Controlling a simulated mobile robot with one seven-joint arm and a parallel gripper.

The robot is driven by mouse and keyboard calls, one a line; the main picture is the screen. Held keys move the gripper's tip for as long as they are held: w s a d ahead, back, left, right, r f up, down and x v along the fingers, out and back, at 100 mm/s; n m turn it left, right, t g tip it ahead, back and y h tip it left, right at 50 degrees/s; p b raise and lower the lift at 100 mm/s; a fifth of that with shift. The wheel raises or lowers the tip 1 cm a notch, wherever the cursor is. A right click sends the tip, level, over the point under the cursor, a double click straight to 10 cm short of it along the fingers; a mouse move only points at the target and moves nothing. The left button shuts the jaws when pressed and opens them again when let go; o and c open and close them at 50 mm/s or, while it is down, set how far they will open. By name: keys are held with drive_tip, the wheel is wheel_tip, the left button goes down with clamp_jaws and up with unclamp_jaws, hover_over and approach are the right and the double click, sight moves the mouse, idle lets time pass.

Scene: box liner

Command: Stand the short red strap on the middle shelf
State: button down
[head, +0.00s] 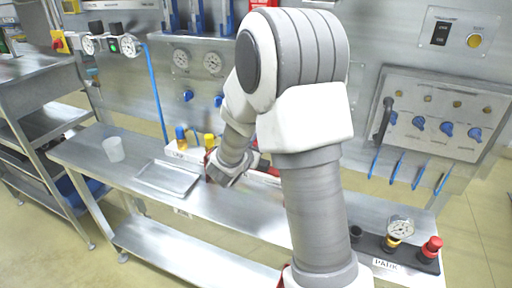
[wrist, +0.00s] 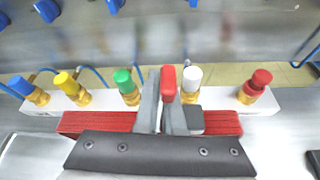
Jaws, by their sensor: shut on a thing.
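My gripper (wrist: 166,105) is low over the bench, in front of the white valve block. It is shut on a narrow red piece (wrist: 168,82), seen upright between the fingertips, which looks like the short red strap. A wider, ribbed red thing (wrist: 220,122) spans both sides of the fingers behind the dark gripper bar; whether it joins the narrow piece is hidden. In the head view my gripper (head: 222,178) is at the bench's back edge, its fingertips unclear. A rack (head: 30,118) with several shelves stands at the left; its middle level is partly visible.
The white valve block (wrist: 50,104) with coloured valves stands close behind my gripper. A metal tray (head: 168,178) and a translucent cup (head: 114,149) are on the bench (head: 225,206) to the left. A gauge and red button panel (head: 395,250) sits at the right end.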

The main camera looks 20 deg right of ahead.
drive_tip(key=shift+f, duration=0.15)
drive_tip(key=c, duration=1.5)
unclamp_jaws()
drive_tip(key=o, duration=0.5)
drive_tip(key=shift+c, duration=0.2)
